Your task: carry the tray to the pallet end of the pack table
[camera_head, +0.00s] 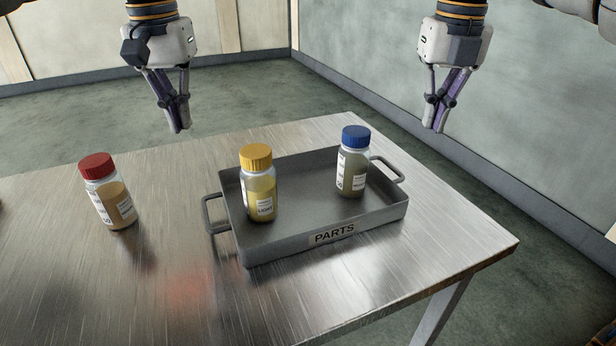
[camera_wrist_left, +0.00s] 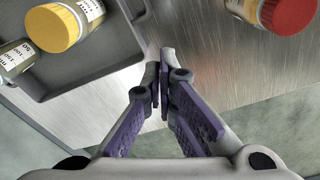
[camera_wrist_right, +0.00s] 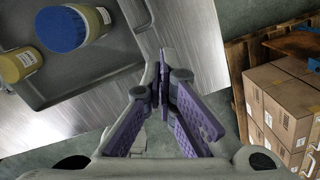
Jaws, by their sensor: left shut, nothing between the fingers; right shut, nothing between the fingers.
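The grey metal tray (camera_head: 290,232), labelled PARTS, sits on the metal pack table (camera_head: 185,280) with a loop handle at each end. In it stand a yellow-capped bottle (camera_head: 259,185) on the left and a blue-capped bottle (camera_head: 353,165) on the right. My left gripper (camera_head: 178,128) is shut and empty, above and beyond the tray's left end. My right gripper (camera_head: 435,128) is shut and empty, above and to the right of the tray's right handle (camera_head: 388,167). Neither gripper touches the tray. Its left handle (camera_head: 212,213) is free.
A red-capped bottle (camera_head: 108,193) stands on the table left of the tray. Cardboard boxes (camera_wrist_right: 282,105) on a wooden pallet show in the right wrist view, past the table's right end. The table's right front corner is bare.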

